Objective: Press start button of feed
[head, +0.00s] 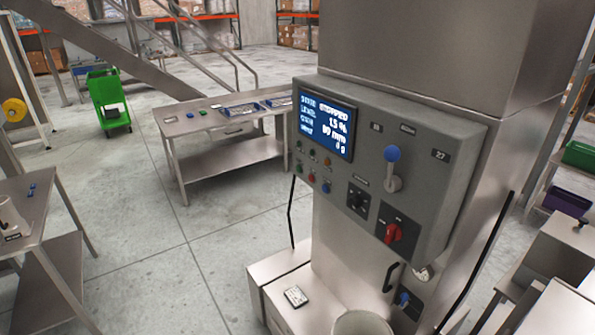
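The grey control panel (421,148) is on the front of a tall steel machine at centre right. Its blue screen (327,124) shows white text; the top line seems to read "STOPPED", with "15 %" below it. Under the screen are two rows of small round buttons or lamps. A red one (311,177) and a blue one (326,187) sit in the lower row, with a green one at its left. Their labels are too small to read, so I cannot tell which is the feed's start button. Neither of my grippers is in view.
The panel also carries a blue-knobbed lever (392,154), a black dial (357,198) and a red rotary switch (393,234). A round container (362,323) stands below. A steel table (190,124) is behind left, with a green cart (106,98) beyond. Open floor lies left of the machine.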

